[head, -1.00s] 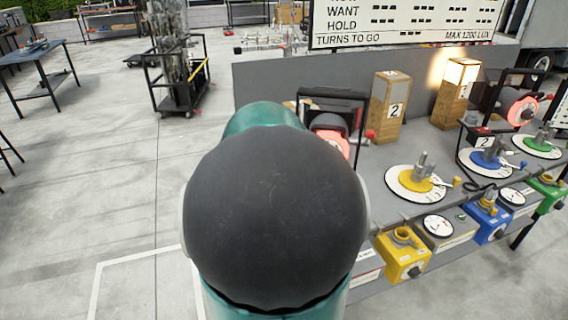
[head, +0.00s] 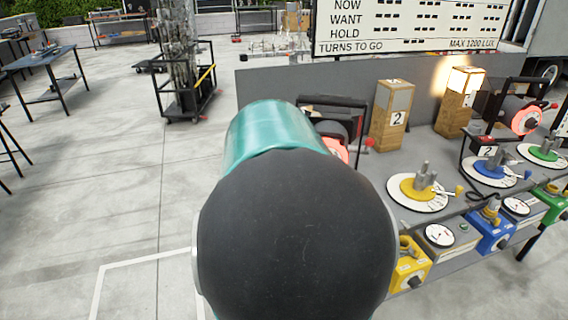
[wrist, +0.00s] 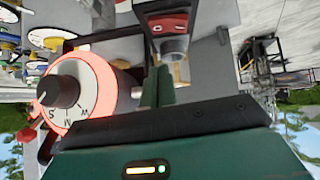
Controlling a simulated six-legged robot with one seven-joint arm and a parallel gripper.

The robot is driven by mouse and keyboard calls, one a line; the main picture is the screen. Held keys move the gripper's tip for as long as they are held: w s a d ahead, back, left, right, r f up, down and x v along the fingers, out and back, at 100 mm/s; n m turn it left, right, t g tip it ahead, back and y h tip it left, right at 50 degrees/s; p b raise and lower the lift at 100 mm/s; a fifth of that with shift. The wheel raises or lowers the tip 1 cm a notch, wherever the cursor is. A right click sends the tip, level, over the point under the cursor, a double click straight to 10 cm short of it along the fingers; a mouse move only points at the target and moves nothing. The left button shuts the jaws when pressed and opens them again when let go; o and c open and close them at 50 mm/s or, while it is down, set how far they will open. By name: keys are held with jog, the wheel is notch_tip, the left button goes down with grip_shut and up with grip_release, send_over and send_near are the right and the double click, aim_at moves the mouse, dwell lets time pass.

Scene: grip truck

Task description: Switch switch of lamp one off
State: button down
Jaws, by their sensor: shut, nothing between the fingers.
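My gripper (wrist: 157,80) shows in the wrist view as two green fingers held together, with nothing seen between them. Just beyond the fingertips is a box with a red switch panel (wrist: 168,22), with a grey cylinder (wrist: 175,48) close by. I cannot read its number or tell the switch's position. In the head view my arm hides my gripper and this box. A wooden lamp post marked 2 (head: 393,117) looks unlit; the post to its right (head: 458,105) has a glowing top. No lamp marked 1 can be made out.
A dark knob on a glowing red disc (wrist: 95,85) stands left of my gripper in the wrist view. The grey bench also holds a yellow dial (head: 418,190), a blue dial (head: 490,168) and a green dial (head: 545,154). Open floor (head: 120,190) lies left.

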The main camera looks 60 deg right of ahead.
jog(key=s+v, duration=0.1)
jog(key=v, duration=0.8)
jog(key=shift+s+a+r, duration=0.1)
jog(key=shift+s, duration=0.05)
jog(key=w+a+f+n+t+y, duration=0.2)
jog(key=w+a+n, duration=0.15)
jog(key=a, duration=0.55)
jog(key=w+a+f+n+t+y, duration=0.1)
jog(key=w+a+n, duration=0.25)
jog(key=a, duration=0.55)
jog(key=s+a+f+n+y, duration=0.1)
jog(key=a+f+n+y, duration=0.1)
jog(key=a, duration=0.9)
jog(key=s+a+f+n+t+y, duration=0.1)
jog(key=a+f+n+y, duration=0.2)
jog(key=a, duration=0.8)
jog(key=n, duration=0.2)
jog(key=shift+s+a+f+n+y, duration=0.2)
jog(key=shift+a+n+y, duration=0.1)
jog(key=shift+a+y, duration=0.1)
jog(key=shift+d, duration=0.2)
